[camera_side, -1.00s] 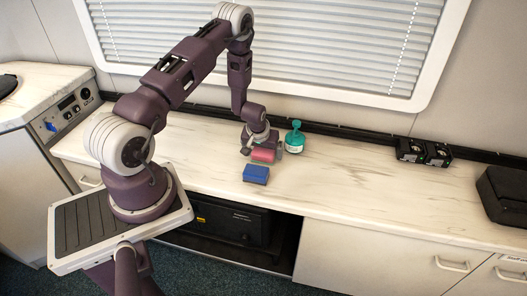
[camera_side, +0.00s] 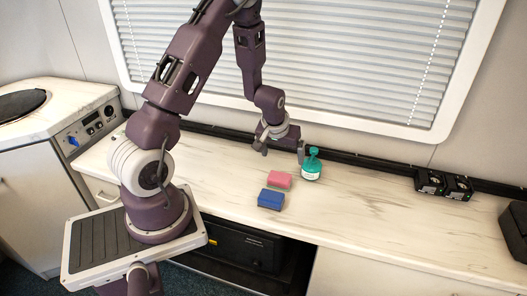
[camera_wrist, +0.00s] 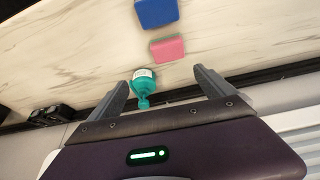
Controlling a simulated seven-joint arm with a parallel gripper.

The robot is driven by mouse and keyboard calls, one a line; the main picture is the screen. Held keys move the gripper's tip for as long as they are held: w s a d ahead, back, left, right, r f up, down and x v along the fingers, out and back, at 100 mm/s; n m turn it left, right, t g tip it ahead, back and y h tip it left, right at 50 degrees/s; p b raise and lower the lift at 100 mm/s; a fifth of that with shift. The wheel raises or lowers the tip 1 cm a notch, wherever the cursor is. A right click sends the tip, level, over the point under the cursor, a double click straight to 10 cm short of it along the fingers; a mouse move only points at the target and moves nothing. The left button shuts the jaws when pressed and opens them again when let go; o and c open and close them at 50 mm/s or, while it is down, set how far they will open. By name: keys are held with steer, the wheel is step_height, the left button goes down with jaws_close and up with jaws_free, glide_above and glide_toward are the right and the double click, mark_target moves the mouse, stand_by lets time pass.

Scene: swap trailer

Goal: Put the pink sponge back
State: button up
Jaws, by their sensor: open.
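The pink sponge (camera_side: 279,180) lies on the counter just behind the blue sponge (camera_side: 271,199). In the wrist view the pink sponge (camera_wrist: 167,49) lies beyond the fingertips, with the blue sponge (camera_wrist: 156,12) farther out. My gripper (camera_side: 282,151) is open and empty, raised above the counter behind the pink sponge; its two spread fingers (camera_wrist: 160,84) show in the wrist view. A teal bottle with a pump top (camera_side: 312,165) stands to the right of the pink sponge; in the wrist view the bottle (camera_wrist: 144,83) appears between the fingers, though I cannot tell its distance from them.
The marble-patterned counter (camera_side: 360,215) is clear to the right of the sponges. A dark rail and window blinds run behind.

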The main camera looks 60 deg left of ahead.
steer(key=s+d+r+m+t+h, duration=0.1)
steer(key=s+d+r+m, duration=0.1)
steer(key=d+r, duration=0.55)
steer(key=s+d+r+m+t+h, duration=0.15)
steer(key=d+r, duration=0.35)
steer(key=r, duration=0.6)
steer(key=s+d+r+m, duration=0.2)
steer(key=s+d+r, duration=0.1)
steer(key=s, duration=0.6)
steer(key=s+d+r+m, duration=0.3)
steer(key=s+d, duration=0.2)
steer(key=s, duration=0.4)
steer(key=shift+r, duration=0.4)
